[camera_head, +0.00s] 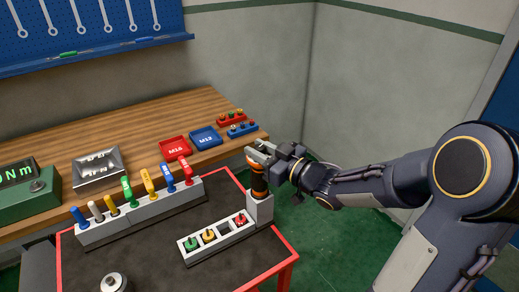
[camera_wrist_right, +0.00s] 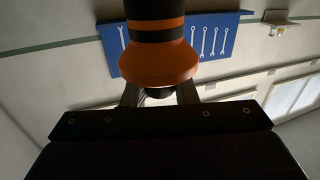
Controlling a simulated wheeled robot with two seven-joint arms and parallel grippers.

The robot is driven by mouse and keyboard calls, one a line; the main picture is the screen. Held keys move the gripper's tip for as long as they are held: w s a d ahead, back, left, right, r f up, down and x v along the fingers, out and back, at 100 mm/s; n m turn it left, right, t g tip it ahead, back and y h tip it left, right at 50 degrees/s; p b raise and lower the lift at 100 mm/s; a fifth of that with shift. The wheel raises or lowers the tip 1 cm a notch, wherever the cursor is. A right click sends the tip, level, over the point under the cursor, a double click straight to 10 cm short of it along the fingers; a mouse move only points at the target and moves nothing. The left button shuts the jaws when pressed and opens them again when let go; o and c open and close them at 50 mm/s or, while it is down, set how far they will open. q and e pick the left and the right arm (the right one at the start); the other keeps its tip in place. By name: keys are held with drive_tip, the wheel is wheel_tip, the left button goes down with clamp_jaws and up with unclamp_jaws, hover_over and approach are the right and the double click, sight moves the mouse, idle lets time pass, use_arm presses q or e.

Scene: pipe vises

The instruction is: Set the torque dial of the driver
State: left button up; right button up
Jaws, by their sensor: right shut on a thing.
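The orange and black driver (camera_head: 259,183) stands upright in a light grey holder (camera_head: 261,210) at the right corner of the cart. My right gripper (camera_head: 262,153) comes in from the right and is shut on the driver's upper end. In the right wrist view the driver (camera_wrist_right: 155,55) shows large, with black and orange bands and a flared orange collar, and the fingers (camera_wrist_right: 160,95) are at its end. The dial's marks cannot be read. A green box (camera_head: 28,195) with a lit display ending in "Nm" stands at the left. My left gripper is out of view.
Several coloured-handled tools stand in a grey rack (camera_head: 150,212) on the dark cart top (camera_head: 160,255). A grey tray (camera_head: 190,258) with coloured bits is left of the driver. Red (camera_head: 175,148) and blue (camera_head: 205,139) labelled trays lie on the wooden bench (camera_head: 130,120).

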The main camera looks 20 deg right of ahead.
drive_tip(key=shift+d+n+g+y, duration=0.1)
drive_tip(key=shift+n+g+y, duration=0.55)
drive_tip(key=shift+y, duration=0.45)
drive_tip(key=shift+c, duration=0.3)
drive_tip(key=shift+n+g+y+p, duration=0.35)
drive_tip(key=shift+n+g+y, duration=0.4)
drive_tip(key=shift+n+y, duration=0.3)
drive_tip(key=o, duration=1)
drive_tip(key=shift+c, duration=0.2)
drive_tip(key=b+v, duration=0.1)
drive_tip(key=v, duration=0.6)
drive_tip(key=shift+s+d, duration=0.15)
drive_tip(key=shift+s, duration=0.2)
drive_tip(key=shift+w, duration=0.1)
